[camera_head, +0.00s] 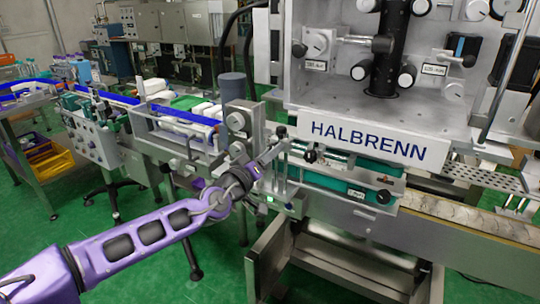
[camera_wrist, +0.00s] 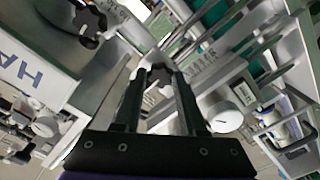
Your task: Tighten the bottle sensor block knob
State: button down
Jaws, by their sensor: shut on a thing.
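My gripper (camera_wrist: 161,78) reaches into the machine, and its two dark fingers are closed around a small black lobed knob (camera_wrist: 158,72). I take this for the sensor block knob; the block behind it is mostly hidden by the fingers. In the head view my gripper (camera_head: 280,143) is at the front of the machine, just left of the HALBRENN plate (camera_head: 368,141). The knob is too small and covered there to make out clearly.
Another black lobed knob (camera_wrist: 88,24) is at the upper left of the wrist view. A white round knob (camera_wrist: 224,113) is close right of the fingers. A conveyor with white bottles (camera_head: 190,125) runs left. An open metal door (camera_head: 268,258) hangs below my gripper.

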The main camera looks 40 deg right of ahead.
dwell(0.4)
jog(key=shift+c, duration=2.3)
grip_release()
jog(key=shift+a, duration=0.1)
jog(key=v, duration=1.7)
jog(key=shift+p, duration=0.4)
jog(key=shift+s+a, duration=0.1)
jog(key=shift+s, duration=0.05)
